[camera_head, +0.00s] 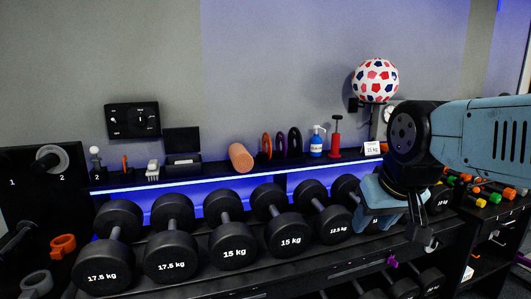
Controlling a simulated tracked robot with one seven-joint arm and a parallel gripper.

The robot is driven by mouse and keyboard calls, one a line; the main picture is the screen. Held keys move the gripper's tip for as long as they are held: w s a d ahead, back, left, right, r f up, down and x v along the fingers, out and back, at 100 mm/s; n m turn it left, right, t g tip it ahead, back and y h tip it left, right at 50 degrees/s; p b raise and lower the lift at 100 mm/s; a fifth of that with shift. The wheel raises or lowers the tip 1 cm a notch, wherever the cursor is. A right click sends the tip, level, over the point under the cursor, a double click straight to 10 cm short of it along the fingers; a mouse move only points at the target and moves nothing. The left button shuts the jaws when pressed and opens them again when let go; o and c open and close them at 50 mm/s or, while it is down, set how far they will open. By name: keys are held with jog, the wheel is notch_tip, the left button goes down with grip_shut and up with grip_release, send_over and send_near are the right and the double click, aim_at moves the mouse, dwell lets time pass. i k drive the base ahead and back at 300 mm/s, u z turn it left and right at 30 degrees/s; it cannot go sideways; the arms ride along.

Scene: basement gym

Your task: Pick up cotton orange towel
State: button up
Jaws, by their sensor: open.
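A rolled orange towel (240,157), a plain peach-orange cylinder, lies on the shelf along the wall, near the middle of the view. Its round end faces me. My gripper (423,240) hangs from my blue-grey arm at the right, in front of the dumbbell rack. It is open, with nothing visible in it. It is well to the right of the towel and nearer to me, apart from it. My arm hides part of the shelf and rack at the right.
Black, purple and orange rings (280,145), a blue bottle (317,141) and a red pump (336,137) stand right of the towel. A black open box (182,145) stands left. Heavy dumbbells (232,238) fill the rack in front. A patterned ball (376,80) sits higher up.

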aim_at(242, 161)
jog(key=z, duration=0.45)
jog(key=i, duration=1)
jog(key=z, duration=0.1)
